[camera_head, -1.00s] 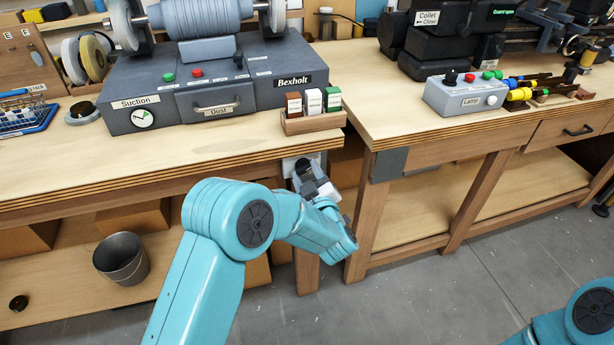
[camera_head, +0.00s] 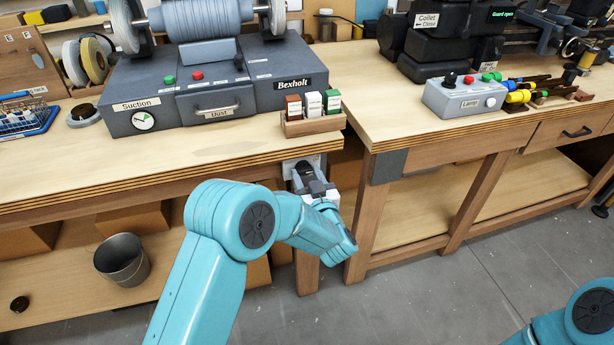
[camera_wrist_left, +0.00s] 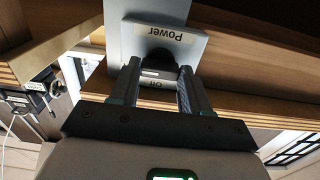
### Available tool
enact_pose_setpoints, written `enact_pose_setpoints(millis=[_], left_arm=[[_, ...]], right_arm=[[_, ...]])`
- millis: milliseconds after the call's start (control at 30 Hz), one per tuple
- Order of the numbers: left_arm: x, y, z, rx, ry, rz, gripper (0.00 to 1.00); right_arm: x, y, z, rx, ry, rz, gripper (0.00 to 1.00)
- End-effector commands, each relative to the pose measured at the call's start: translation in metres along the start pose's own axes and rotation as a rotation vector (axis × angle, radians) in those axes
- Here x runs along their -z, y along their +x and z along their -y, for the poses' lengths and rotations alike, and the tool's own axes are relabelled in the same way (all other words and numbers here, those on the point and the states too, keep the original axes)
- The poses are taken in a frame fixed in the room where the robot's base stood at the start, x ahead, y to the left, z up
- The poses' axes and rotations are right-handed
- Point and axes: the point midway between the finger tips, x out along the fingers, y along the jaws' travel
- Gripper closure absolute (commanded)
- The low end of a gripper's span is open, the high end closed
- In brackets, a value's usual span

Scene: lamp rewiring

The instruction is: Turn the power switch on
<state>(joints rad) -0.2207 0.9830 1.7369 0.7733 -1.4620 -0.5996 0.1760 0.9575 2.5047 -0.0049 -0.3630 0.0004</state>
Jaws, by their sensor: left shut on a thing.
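The power switch is a light grey box (camera_wrist_left: 125,42) on the bench's front leg, under the top's edge. The box also shows partly in the head view (camera_head: 288,170), largely hidden by my gripper. My left gripper (camera_wrist_left: 158,82) is shut on the knob, one finger on each side; in the head view it (camera_head: 306,168) is at the box. My right gripper is out of view.
The bench top's edge (camera_head: 180,178) overhangs just above the switch. A grinder base (camera_head: 210,95) and a small box rack (camera_head: 312,122) stand on top. A metal bucket (camera_head: 122,260) is on the lower shelf.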

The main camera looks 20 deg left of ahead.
Motion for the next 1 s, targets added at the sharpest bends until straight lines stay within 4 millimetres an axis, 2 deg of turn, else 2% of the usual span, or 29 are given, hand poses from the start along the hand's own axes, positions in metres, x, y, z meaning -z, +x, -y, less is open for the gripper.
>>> enact_pose_setpoints(millis=[367,400,467,500,833,1000], left_arm=[[-0.001,0.000,0.000,-0.001,0.009,0.003,0.84],[-0.001,0.000,0.000,-0.001,0.009,0.003,0.50],[-0.001,0.000,0.000,0.000,0.008,0.002,0.31],[-0.001,0.000,0.000,0.000,0.008,0.002,0.28],[0.000,-0.004,-0.001,-0.002,0.006,0.001,0.28],[0.000,-0.033,-0.001,-0.005,0.008,0.001,0.28]], right_arm=[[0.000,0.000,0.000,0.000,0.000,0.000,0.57],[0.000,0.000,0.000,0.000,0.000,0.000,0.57],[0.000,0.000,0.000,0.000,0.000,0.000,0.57],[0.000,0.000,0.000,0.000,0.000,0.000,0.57],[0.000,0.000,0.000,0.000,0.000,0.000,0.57],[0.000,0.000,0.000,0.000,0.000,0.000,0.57]])
